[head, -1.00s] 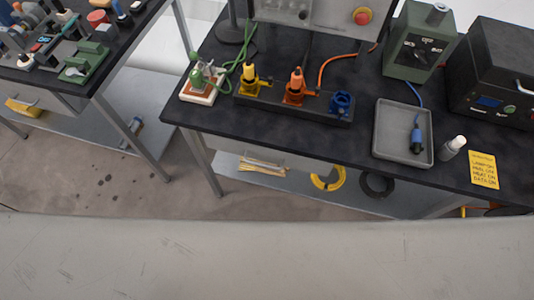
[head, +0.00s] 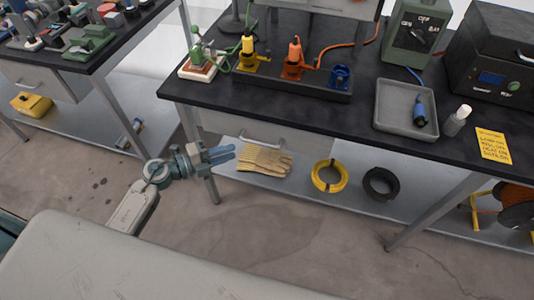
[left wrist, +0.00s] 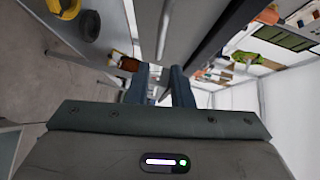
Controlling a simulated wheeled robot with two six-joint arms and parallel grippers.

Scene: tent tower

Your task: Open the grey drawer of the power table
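The power table's grey drawer (head: 300,143) is under the black top, at its left part. Its front looks shut, with a bar handle (head: 262,143). My left gripper (head: 234,152) is just left of the handle in the head view, in front of the drawer's left end, and looks apart from it. In the left wrist view its two fingers (left wrist: 158,84) stand apart with nothing between them. A grey panel with a handle-like bar (left wrist: 163,30) shows beyond the fingers there. My right gripper is in neither view.
Gloves (head: 264,160), a yellow coil (head: 329,176) and a black coil (head: 381,183) lie on the lower shelf. A table leg (head: 200,150) is close behind my left gripper. Another workbench (head: 120,50) stands at the left. The floor in front is clear.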

